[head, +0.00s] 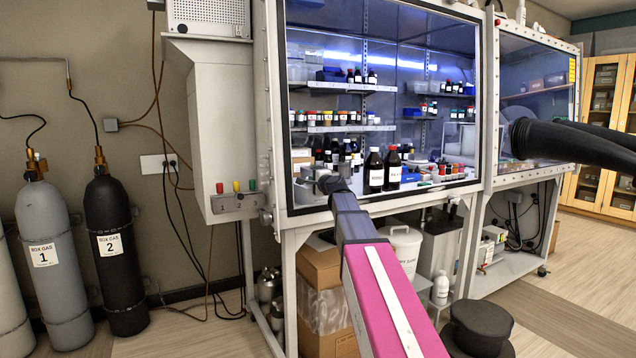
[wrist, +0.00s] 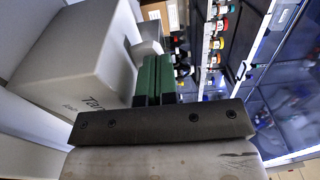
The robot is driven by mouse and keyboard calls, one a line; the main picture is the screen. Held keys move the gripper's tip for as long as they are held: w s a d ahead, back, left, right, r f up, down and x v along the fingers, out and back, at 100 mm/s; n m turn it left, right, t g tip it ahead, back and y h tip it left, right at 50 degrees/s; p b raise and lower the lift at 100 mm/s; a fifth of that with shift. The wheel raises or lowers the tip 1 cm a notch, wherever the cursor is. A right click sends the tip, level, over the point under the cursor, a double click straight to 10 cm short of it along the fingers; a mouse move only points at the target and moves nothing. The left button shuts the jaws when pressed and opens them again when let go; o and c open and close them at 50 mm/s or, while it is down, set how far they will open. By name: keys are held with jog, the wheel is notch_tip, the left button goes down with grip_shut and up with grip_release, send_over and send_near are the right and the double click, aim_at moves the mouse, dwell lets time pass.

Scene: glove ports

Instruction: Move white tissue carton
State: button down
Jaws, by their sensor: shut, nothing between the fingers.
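The white tissue carton (wrist: 75,65) fills the left of the wrist view, a pale box with dark lettering that I can only partly read. My gripper (wrist: 155,75) has its green fingers together, with nothing between them. The fingers lie close along the carton's right side in that view; I cannot tell whether they touch it. In the head view my gripper (head: 328,184) is at the lower left of the open glove box front. A pale box beside it there is partly hidden, and I cannot be sure it is the carton.
Two dark bottles (head: 374,172) with white labels stand just right of my gripper. Shelves (head: 345,128) of small jars line the box behind. A white frame post (head: 268,110) bounds the opening on the left. Black gloves (head: 570,140) stick out at right.

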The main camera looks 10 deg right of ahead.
jog(key=shift+w, duration=0.1)
jog(key=x, duration=1.7)
jog(key=shift+w, duration=0.15)
jog(key=shift+a, duration=0.1)
